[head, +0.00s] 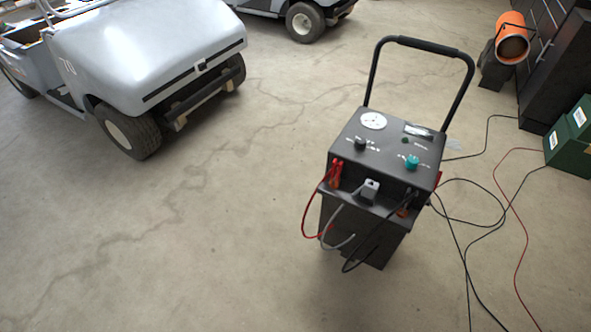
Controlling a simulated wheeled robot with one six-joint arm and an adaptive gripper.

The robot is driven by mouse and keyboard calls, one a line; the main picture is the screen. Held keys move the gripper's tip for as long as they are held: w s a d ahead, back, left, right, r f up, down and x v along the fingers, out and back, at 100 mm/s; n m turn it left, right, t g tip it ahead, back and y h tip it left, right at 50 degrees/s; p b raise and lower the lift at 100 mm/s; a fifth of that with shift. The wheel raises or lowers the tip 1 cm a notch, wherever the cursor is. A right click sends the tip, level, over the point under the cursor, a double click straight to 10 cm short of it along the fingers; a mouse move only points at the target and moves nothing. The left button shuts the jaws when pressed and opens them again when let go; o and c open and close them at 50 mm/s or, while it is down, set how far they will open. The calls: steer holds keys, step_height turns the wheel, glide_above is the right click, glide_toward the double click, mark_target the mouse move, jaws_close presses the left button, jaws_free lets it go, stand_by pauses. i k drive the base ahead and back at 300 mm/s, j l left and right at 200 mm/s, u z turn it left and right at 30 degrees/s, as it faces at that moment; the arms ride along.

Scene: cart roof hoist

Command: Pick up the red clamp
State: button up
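The red clamp (336,174) stands roughly upright at the front left of a dark wheeled charger (345,238), with a red cable looping down from it. A grey plug-like piece (370,188) with a grey cable sits to its right on the same front ledge. A black cable hangs from the ledge further right. The charger's sloping top has a round dial, a dark knob and a teal knob (412,162). My gripper is not in view.
A grey golf cart (150,60) stands at upper left, another behind it. An orange cylindrical heater (512,40), dark cabinets (548,60) and green boxes (571,140) are at right. Loose cables (515,225) cross the floor right of the charger. Floor at left and front is clear.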

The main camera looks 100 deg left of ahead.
mark_target(335, 177)
steer(key=u, duration=3.05)
steer(key=k+l+z, duration=0.1)
steer(key=z, duration=2.95)
steer(key=u, duration=3.05)
steer(key=i+l, duration=0.05)
